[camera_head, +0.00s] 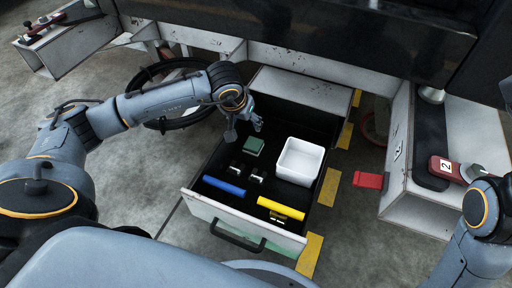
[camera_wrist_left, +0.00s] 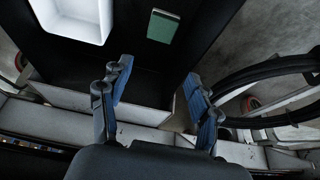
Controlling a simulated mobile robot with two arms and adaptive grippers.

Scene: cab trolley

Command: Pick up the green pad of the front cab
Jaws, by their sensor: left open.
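The green pad (camera_head: 254,146) lies on the dark floor of an open drawer (camera_head: 196,206), to the left of a white square bin. It also shows in the left wrist view (camera_wrist_left: 163,26), beyond the fingertips and a little right of the middle between them. My left gripper (camera_head: 244,127) is over the back left part of the drawer, close behind the pad in the head view. In the left wrist view its blue-lined fingers (camera_wrist_left: 160,75) are spread apart with nothing between them. The pad is apart from the fingers. My right gripper is out of view; only part of my right arm shows.
The white bin (camera_head: 300,160) stands right of the pad. A blue bar (camera_head: 224,186), a yellow bar (camera_head: 281,208) and small dark metal pieces (camera_head: 257,175) lie nearer the drawer front. A black cable coil (camera_head: 170,110) is left of the drawer. A red block (camera_head: 369,180) is at the right.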

